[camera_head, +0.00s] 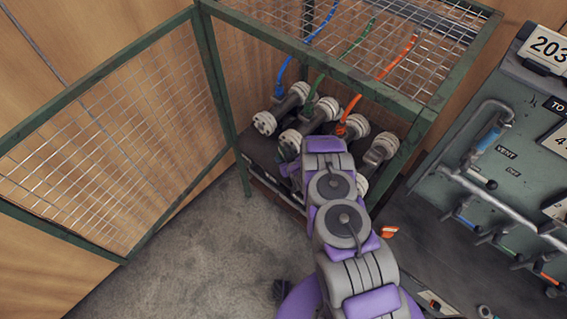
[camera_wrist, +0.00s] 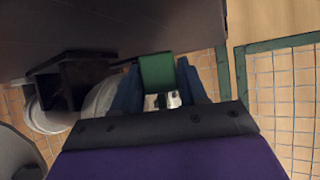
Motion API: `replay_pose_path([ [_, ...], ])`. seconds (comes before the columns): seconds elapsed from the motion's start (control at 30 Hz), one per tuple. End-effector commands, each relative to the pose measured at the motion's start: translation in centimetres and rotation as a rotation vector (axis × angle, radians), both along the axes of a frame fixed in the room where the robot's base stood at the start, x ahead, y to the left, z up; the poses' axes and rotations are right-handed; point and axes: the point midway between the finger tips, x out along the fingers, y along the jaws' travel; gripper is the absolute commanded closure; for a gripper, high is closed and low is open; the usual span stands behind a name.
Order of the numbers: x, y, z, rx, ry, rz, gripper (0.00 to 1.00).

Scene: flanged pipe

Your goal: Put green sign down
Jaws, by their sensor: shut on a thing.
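The green sign (camera_wrist: 157,72) shows in the wrist view between the two blue fingertips of my gripper (camera_wrist: 165,85). My gripper is shut on it. The flanged pipes (camera_head: 293,96) stand inside the cage around the arm's end. A pale flange (camera_wrist: 96,104) shows left of the gripper in the wrist view. I cannot tell whether the sign touches any surface.
The mesh cage door (camera_head: 100,165) stands open at the left. Blue, green and orange hoses (camera_head: 395,58) rise from the pipes. A grey-green panel (camera_head: 500,150) with pipes and levers stands at the right. Bare floor (camera_head: 205,245) lies in front of the cage.

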Motion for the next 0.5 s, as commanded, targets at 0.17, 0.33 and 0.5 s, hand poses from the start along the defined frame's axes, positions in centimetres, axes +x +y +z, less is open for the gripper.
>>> replay_pose_path([
  [0.17, -0.1, 0.2, -2.4, -0.002, 0.001, 0.001, 0.96],
  [0.33, -0.1, 0.2, -2.4, -0.001, 0.000, 0.001, 0.96],
  [0.5, -0.1, 0.0, -2.6, 0.000, 0.000, 0.001, 0.96],
])
